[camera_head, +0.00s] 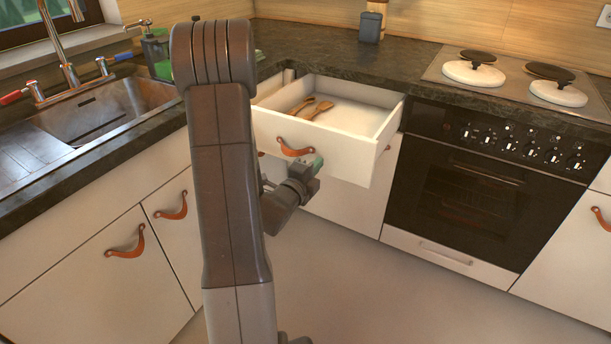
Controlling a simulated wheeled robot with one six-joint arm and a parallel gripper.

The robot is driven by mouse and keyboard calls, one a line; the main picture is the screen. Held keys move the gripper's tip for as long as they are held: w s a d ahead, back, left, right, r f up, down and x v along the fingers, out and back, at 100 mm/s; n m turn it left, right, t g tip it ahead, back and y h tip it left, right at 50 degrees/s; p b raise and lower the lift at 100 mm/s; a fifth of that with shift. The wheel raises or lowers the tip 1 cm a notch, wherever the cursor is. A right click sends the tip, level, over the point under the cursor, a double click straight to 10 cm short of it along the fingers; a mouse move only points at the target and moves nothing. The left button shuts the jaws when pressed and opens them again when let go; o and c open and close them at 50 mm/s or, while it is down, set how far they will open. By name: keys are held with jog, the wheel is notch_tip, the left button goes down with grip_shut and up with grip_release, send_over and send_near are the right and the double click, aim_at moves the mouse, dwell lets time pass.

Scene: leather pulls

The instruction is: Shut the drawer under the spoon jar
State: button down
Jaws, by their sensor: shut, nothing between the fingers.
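The white drawer (340,155) below the counter, left of the oven, stands pulled out. A brown leather pull (295,149) is on its front, and wooden utensils (308,107) lie inside. A grey jar (370,27) with something wooden at its top stands on the counter behind the drawer; I cannot tell clearly what it holds. My gripper (316,166) is shut and empty, in front of the drawer's front, just below and right of the pull. I cannot tell whether it touches the front. My arm hides the drawer's left surroundings.
The black oven (455,190) is right of the drawer, under a hob (505,80) with two covered plates. A sink (90,115) and cabinets with leather pulls (126,242) are at left. The floor (400,295) in front is clear.

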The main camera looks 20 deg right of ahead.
aim_at(327, 154)
jog(key=shift+x, duration=1.65)
